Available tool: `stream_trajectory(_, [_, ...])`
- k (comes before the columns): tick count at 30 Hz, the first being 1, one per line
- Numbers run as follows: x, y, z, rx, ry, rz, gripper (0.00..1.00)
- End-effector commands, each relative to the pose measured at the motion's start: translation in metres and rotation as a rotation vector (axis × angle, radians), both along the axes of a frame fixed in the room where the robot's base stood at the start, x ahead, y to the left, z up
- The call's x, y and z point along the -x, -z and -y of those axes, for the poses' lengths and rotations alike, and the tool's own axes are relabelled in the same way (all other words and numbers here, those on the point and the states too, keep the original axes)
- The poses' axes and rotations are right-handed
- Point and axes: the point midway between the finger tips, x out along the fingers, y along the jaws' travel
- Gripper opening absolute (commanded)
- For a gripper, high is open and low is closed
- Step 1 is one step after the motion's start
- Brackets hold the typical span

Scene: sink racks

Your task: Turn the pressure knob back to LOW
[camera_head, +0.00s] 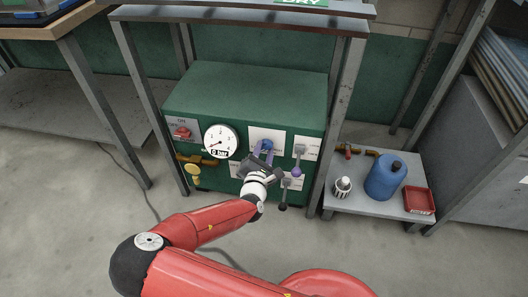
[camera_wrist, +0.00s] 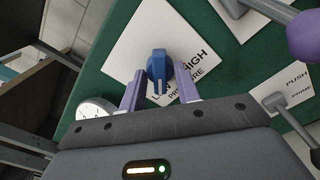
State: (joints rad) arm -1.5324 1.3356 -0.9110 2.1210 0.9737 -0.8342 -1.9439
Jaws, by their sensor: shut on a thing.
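The blue pressure knob (camera_wrist: 160,68) sits on a white label plate (camera_wrist: 128,38) with LOW and HIGH printed on it. The knob's ridge runs up and down in the wrist view, its lower end near the partly covered LOW lettering; HIGH is to the right. My gripper (camera_wrist: 160,74) has its two purple fingers on either side of the knob, shut on it. In the head view my gripper (camera_head: 264,158) reaches the green panel (camera_head: 245,92), and the blue knob (camera_head: 267,145) shows just above the fingers.
Levers with a purple ball (camera_head: 297,171) and a dark ball (camera_head: 283,206) are close right.

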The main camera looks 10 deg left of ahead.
Motion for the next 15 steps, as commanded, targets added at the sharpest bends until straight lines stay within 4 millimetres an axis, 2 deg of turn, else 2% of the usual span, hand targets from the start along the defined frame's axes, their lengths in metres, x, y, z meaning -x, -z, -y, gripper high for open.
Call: stream_trajectory(15, [0.0006, 0.0013, 0.0000, 0.074, -0.001, -0.006, 0.09])
